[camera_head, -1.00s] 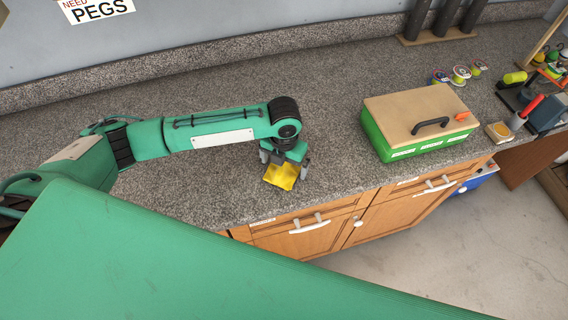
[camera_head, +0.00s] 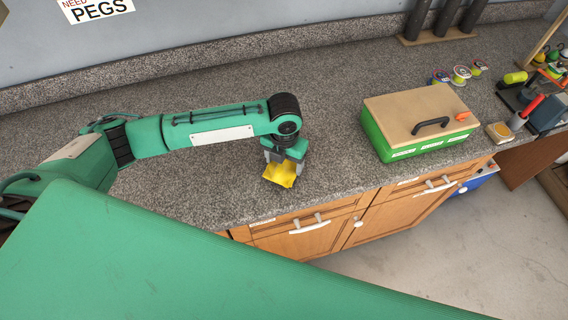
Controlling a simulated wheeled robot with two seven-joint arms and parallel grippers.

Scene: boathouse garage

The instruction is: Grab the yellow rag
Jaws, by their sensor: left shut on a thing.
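The yellow rag (camera_head: 280,174) is at the front part of the grey speckled counter (camera_head: 215,195), near its edge. My left gripper (camera_head: 283,162) points down and is shut on the rag, with its fingers at the rag's upper part. The rag's folds show below the fingers. I cannot tell whether its lower edge still touches the counter. My right gripper is not in view.
A green box with a tan lid and black handle (camera_head: 430,124) stands on the counter to the right. Spools (camera_head: 461,75) and a red-handled tool (camera_head: 531,106) are farther right. Wooden drawers (camera_head: 305,226) lie below the counter edge. The counter behind my arm is clear.

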